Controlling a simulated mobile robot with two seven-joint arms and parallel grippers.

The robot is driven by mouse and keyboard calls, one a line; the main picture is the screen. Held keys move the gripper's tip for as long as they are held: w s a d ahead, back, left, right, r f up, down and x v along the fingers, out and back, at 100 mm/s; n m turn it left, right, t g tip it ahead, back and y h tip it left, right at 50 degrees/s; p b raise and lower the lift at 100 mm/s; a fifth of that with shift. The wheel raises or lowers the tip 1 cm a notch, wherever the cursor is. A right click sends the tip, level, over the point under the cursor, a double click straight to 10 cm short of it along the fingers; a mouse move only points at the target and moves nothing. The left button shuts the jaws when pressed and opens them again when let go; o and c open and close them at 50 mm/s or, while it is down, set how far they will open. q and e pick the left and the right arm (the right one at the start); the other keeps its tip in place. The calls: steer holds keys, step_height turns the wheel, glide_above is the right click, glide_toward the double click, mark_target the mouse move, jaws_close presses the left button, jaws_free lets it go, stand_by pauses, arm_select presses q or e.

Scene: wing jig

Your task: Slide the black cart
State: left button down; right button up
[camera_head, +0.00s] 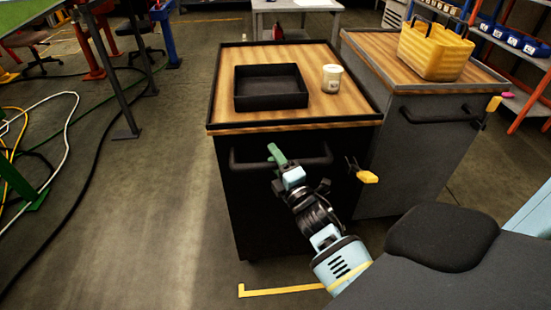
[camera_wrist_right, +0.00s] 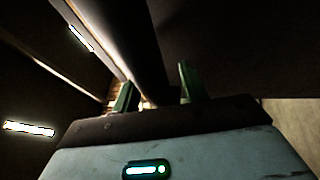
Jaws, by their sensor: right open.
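The black cart (camera_head: 248,205) stands in the middle of the head view, with a wooden top and a dark bar handle (camera_head: 312,161) across its front. My right gripper (camera_head: 277,154) reaches up from the lower right to the left half of the handle. Its green fingertips are at the bar. In the right wrist view my right gripper (camera_wrist_right: 156,92) has its two green fingers apart, and the dark handle bar (camera_wrist_right: 140,50) runs down towards the gap between them. I cannot tell if they touch it. My left gripper is not in view.
A black tray (camera_head: 270,103) and a white jar (camera_head: 332,79) stand on the cart. A grey cart (camera_head: 425,155) with a yellow basket (camera_head: 434,50) stands close on the right. A yellow floor mark (camera_head: 280,290) lies in front. Hoses and cables lie at the left; the floor between is clear.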

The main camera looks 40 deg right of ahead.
jaws_close()
stand_by(0.3)
steer(key=shift+d, duration=0.1)
